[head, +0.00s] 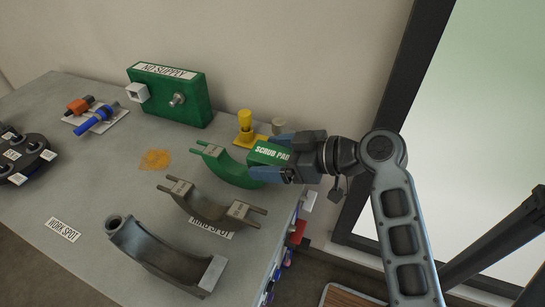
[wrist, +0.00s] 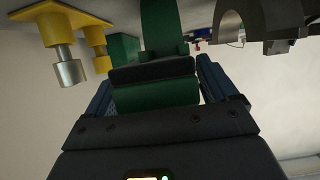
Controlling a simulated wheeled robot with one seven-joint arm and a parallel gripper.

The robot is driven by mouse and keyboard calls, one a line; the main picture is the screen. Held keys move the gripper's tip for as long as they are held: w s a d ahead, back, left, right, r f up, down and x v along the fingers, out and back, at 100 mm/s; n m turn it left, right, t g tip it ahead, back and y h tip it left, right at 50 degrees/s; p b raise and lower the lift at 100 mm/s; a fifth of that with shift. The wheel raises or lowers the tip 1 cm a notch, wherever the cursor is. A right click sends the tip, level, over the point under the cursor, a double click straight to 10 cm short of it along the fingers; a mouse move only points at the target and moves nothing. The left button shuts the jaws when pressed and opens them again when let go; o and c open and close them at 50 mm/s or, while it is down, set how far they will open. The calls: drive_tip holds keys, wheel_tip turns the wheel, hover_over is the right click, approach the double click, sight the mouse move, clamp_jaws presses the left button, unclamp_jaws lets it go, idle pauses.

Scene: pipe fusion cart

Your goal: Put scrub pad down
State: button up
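The scrub pad (head: 268,152) is a green block with a white "SCRUB PAD" label on top, in the head view. It also shows in the wrist view (wrist: 155,95), green with a dark layer, between the two blue fingers. My gripper (head: 284,158) is shut on it from the right, with a finger on each side; the gripper also shows in the wrist view (wrist: 157,88). The pad is above the right end of the green curved saddle (head: 228,168). I cannot tell whether they touch.
A yellow fitting (head: 246,125) stands just behind the pad. A brown saddle (head: 207,205) and a grey half-pipe (head: 165,260) lie nearer. A green "NO SUPPLY" box (head: 170,98) stands by the wall. Bare grey tabletop (head: 110,175) is free at left centre, near an orange smear (head: 155,159) and "WORK SPOT" label (head: 63,229).

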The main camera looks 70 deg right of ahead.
drive_tip(key=c, duration=1)
drive_tip(key=shift+o, duration=0.2)
drive_tip(key=shift+r, duration=0.1)
